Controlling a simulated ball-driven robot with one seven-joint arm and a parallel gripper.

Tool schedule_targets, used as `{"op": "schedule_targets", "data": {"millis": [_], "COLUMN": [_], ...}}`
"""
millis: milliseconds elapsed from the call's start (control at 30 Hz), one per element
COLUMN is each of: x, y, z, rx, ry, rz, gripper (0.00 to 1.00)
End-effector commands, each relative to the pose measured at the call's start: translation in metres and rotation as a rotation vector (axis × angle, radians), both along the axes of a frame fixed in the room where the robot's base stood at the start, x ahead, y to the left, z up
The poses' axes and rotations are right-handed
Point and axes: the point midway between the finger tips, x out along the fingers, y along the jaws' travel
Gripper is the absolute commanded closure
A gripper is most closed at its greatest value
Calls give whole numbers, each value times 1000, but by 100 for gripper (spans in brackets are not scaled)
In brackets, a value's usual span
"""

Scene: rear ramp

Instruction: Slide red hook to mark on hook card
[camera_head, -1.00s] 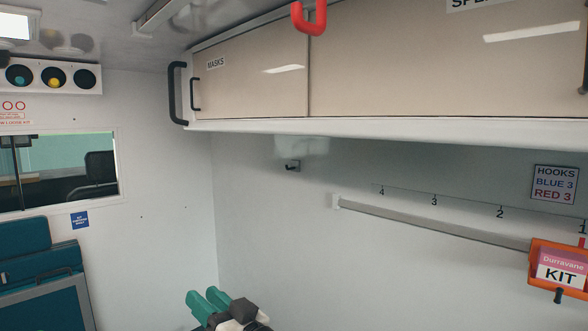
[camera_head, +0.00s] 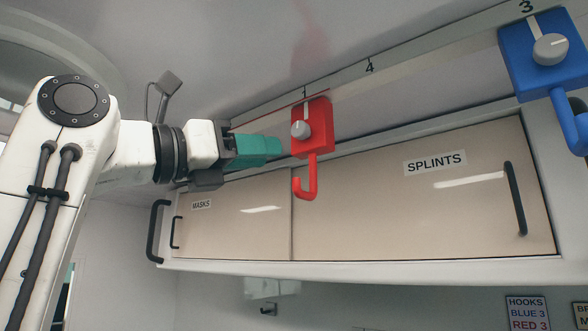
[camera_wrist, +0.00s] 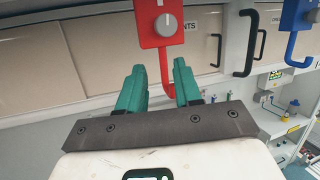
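The red hook (camera_head: 313,128) is a red block with a grey knob and a J-shaped hook below it, on the overhead rail (camera_head: 340,94). A partly unclear digit shows just above it, with 4 to its right and 3 further right. My gripper (camera_head: 275,148) is just left of the red block, its teal fingers pointing at it. In the wrist view, the fingers are apart, with the red hook's stem (camera_wrist: 166,68) showing between them, nearer the right finger; I cannot tell contact.
A blue hook (camera_head: 545,55) with a grey knob is on the same rail near the 3, right of the red hook. Rail between them looks clear. Cabinets labelled MASKS (camera_head: 235,222) and SPLINTS (camera_head: 420,205) lie below, with a black handle (camera_head: 515,198).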

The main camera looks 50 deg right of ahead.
Motion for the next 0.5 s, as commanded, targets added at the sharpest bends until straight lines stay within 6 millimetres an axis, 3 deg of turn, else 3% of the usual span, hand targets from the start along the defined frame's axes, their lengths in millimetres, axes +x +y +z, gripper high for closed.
{"op": "schedule_targets", "data": {"millis": [200, 367, 500], "x": [-13, -15, -19], "y": [-6, -15, -35], "z": [1, 1, 1], "rx": [209, 233, 231], "ry": [-109, -119, -120], "rz": [66, 70, 68], "gripper": [66, 66, 66]}}
